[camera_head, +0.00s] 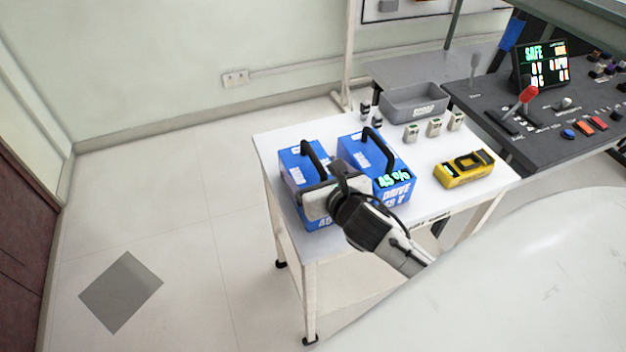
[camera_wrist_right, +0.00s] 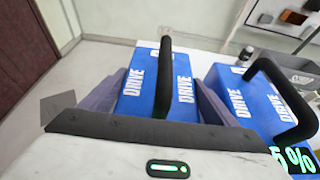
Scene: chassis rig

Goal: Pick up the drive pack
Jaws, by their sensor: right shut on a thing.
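Two blue drive packs with black top handles stand side by side on a white table. My right gripper (camera_head: 325,200) is over the near end of the left drive pack (camera_head: 293,163) and is shut on it. In the right wrist view, this drive pack (camera_wrist_right: 133,92) and its handle lie between the fingers of my right gripper (camera_wrist_right: 163,95); the exact contact is hidden. The other drive pack (camera_head: 402,190), with a green percent readout, stands just to the right and also shows in the wrist view (camera_wrist_right: 238,98). My left gripper is not in view.
The white table (camera_head: 445,205) also holds a yellow device (camera_head: 463,168), several small blocks and dark pieces, and a grey bin (camera_head: 412,104) at the back. A dark control console (camera_head: 540,130) with a red-knobbed lever adjoins on the right.

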